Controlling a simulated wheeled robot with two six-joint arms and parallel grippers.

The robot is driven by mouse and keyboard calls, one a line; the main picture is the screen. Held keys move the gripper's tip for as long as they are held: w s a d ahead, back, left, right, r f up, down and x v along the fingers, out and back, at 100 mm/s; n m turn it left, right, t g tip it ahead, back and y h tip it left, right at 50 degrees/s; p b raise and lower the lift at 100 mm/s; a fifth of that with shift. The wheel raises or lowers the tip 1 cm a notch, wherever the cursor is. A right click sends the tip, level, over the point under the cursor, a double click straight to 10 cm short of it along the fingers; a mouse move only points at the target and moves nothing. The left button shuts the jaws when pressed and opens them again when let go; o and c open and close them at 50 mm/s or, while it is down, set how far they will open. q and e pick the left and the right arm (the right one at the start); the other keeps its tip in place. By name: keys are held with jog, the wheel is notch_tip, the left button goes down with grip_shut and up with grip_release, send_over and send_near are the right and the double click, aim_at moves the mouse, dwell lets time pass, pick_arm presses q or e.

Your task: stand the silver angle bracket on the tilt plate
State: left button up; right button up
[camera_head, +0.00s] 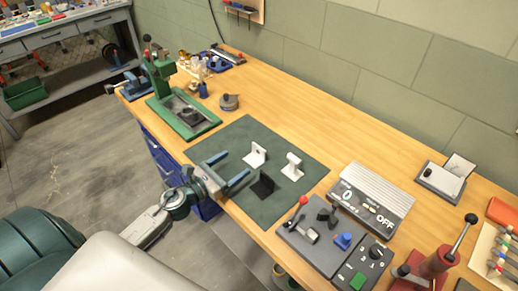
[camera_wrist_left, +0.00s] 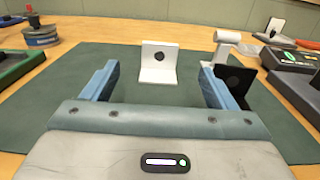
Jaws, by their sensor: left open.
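The silver angle bracket (camera_head: 255,155) stands upright on the dark green mat (camera_head: 236,138). It is a pale L shape with a dark round hole, and it faces me in the left wrist view (camera_wrist_left: 158,62). My left gripper (camera_head: 231,167) is open and empty, low over the mat, with its two blue fingers pointing toward the bracket. In the left wrist view the bracket appears between the fingers and beyond them, apart from both. A grey device with a tilted plate (camera_head: 459,166), which looks like the tilt plate, stands on the bench at the right. My right gripper is not in view.
A black bracket (camera_head: 262,186) stands close to the right finger. A white piece with a round barrel (camera_head: 292,167) stands behind it. The control box (camera_head: 322,233) and display unit (camera_head: 372,196) lie right of the mat. The green press (camera_head: 182,108) is left.

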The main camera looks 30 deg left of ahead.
aim_at(258, 148)
pick_arm(q)
jog(key=shift+w+d+r+p, duration=0.2)
jog(key=shift+w+p, duration=0.15)
jog(key=shift+w, duration=0.2)
jog(key=shift+w+d+r+p, duration=0.1)
jog(key=shift+w+d+p, duration=0.1)
jog(key=shift+w+p, duration=0.25)
jog(key=p+x, duration=0.1)
jog(key=x, duration=0.2)
jog(key=shift+w+f, duration=0.1)
jog(key=p+x, duration=0.1)
jog(key=x, duration=0.2)
jog(key=shift+w+d+f+p, duration=0.1)
jog(key=shift+d+f+p, duration=0.05)
jog(key=shift+p, duration=0.15)
jog(key=shift+w+d+f, duration=0.1)
jog(key=shift+w, duration=0.1)
jog(key=shift+s, duration=0.1)
jog(key=shift+c, duration=0.7)
jog(key=c, duration=1)
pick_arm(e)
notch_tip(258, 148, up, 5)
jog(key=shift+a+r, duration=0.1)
